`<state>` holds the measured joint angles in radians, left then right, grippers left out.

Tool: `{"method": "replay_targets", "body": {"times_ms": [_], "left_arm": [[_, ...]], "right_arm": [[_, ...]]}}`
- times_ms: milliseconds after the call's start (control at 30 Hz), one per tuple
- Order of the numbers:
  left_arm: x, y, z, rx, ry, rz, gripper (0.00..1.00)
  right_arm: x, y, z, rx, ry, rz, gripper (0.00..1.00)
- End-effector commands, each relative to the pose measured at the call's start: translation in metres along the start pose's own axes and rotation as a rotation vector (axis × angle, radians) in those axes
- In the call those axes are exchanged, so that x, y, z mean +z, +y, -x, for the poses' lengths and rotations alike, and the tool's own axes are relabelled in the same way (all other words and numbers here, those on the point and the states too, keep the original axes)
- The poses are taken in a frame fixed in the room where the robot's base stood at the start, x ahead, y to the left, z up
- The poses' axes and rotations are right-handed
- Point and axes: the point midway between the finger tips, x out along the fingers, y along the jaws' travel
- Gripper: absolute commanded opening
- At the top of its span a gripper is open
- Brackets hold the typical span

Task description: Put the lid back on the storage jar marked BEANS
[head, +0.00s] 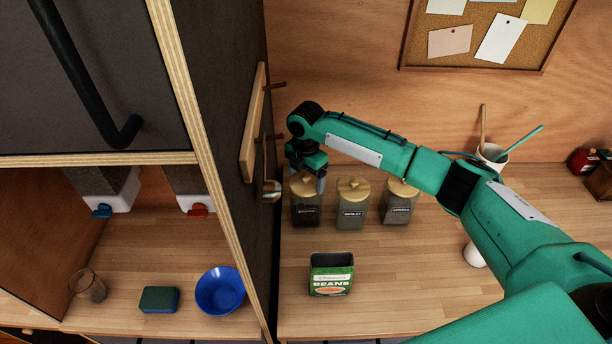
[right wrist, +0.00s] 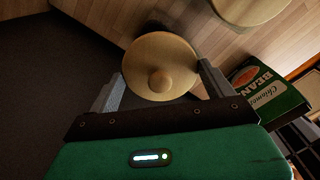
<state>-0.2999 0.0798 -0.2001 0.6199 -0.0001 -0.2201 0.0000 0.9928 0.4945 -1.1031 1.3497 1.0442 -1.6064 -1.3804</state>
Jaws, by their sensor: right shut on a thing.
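Three glass jars with round wooden lids stand in a row on the counter. The left jar (head: 305,214) has dark contents and a label too small to read surely; the middle jar (head: 351,215) appears marked BARLEY. My right gripper (head: 307,181) is at the top of the left jar, its fingers shut on a wooden lid (head: 303,190) by the rim. In the right wrist view the lid (right wrist: 160,65), with its knob, lies between the fingertips of the gripper (right wrist: 161,72). The lid is at the jar's mouth; I cannot tell whether it is seated. My left gripper is not in view.
The right jar (head: 398,207) stands under my arm. A green box marked BEANS (head: 331,274) stands in front of the jars. A dark cabinet side with a peg rail (head: 252,125) and a hanging metal mug (head: 269,190) is close left of my gripper. The front right counter is mostly clear.

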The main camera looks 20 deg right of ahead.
Motion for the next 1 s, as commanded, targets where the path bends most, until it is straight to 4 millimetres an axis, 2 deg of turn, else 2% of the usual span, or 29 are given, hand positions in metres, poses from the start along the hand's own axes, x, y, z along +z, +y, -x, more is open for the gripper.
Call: {"method": "replay_targets", "body": {"times_ms": [900,933,1000], "left_arm": [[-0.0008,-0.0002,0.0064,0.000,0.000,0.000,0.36],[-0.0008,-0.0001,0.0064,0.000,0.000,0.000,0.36],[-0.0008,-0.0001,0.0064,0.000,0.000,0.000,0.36]], "right_arm": [[0.0002,0.0002,-0.0001,0.000,0.000,0.000,0.62],[0.0002,0.0002,-0.0001,0.000,0.000,0.000,0.90],[0.0003,0.0002,-0.0001,0.000,0.000,0.000,1.00]]}}
